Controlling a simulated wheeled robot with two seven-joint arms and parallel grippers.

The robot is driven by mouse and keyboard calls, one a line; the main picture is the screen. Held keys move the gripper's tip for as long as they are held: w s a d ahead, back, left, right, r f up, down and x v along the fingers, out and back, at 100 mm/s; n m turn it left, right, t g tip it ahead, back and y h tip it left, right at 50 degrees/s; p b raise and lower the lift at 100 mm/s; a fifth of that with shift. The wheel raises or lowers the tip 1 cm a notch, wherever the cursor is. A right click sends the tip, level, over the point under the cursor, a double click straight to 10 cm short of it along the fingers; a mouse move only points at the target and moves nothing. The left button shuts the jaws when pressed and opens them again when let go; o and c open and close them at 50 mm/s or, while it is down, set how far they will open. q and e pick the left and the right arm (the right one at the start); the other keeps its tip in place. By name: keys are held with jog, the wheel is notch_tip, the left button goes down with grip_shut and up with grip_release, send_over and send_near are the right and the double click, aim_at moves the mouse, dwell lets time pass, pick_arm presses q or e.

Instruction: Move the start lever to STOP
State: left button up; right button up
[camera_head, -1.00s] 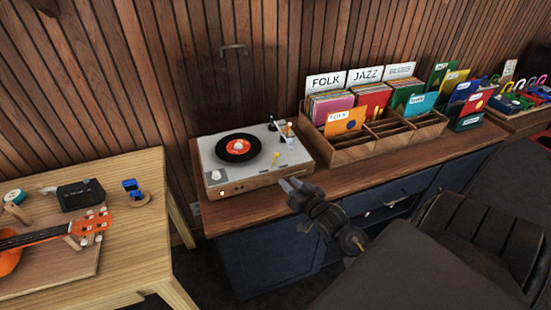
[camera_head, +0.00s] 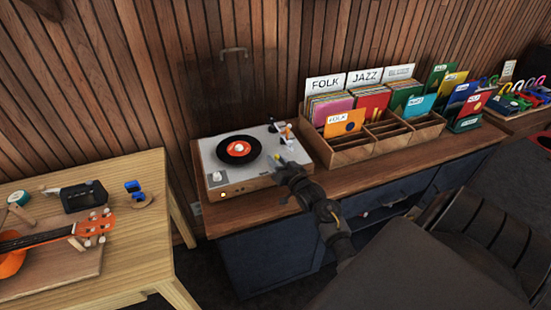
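A turntable (camera_head: 215,160) with a silver-grey top and wooden base stands on the left end of the brown counter. A black record with an orange label (camera_head: 239,149) lies on it. Small yellow-tipped controls (camera_head: 283,141) show at the right side of its top; I cannot read any STOP marking or tell the lever's setting. My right gripper (camera_head: 282,163) is at the turntable's front right corner, close to these controls and partly covering that area. Whether its fingers are open or shut, or touch the lever, is unclear. My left gripper is out of view.
A wooden record bin (camera_head: 352,149) with FOLK, JAZZ and other dividers stands close to the right of the turntable. A light wooden table (camera_head: 140,238) with an orange ukulele (camera_head: 12,262) is at the left.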

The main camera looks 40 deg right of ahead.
jog(key=shift+w, duration=0.45)
grip_shut()
jog(key=shift+r, duration=0.15)
jog(key=shift+w+a+r+n+p, duration=0.1)
jog(key=shift+r+n+p, duration=0.05)
jog(key=shift+n+p, duration=0.5)
jog(key=shift+w+a+r+n+g+p, duration=0.15)
jog(key=shift+n+g+p, duration=0.1)
jog(key=shift+n, duration=0.35)
jog(key=shift+a+f+n+g+p, duration=0.15)
jog(key=shift+n+p, duration=0.1)
jog(key=shift+n, duration=0.3)
jog(key=shift+w+a+n+g+h+p, duration=0.1)
jog(key=shift+a+n+g+h+p, duration=0.15)
jog(key=shift+n, duration=0.5)
jog(key=shift+w+a+n+g+h+p, duration=0.15)
jog(key=shift+n+p, duration=0.25)
jog(key=shift+n, duration=0.4)
jog(key=shift+a+n+g+h+p, duration=0.1)
jog(key=shift+a+n+p, duration=0.2)
jog(key=shift+n, duration=0.45)
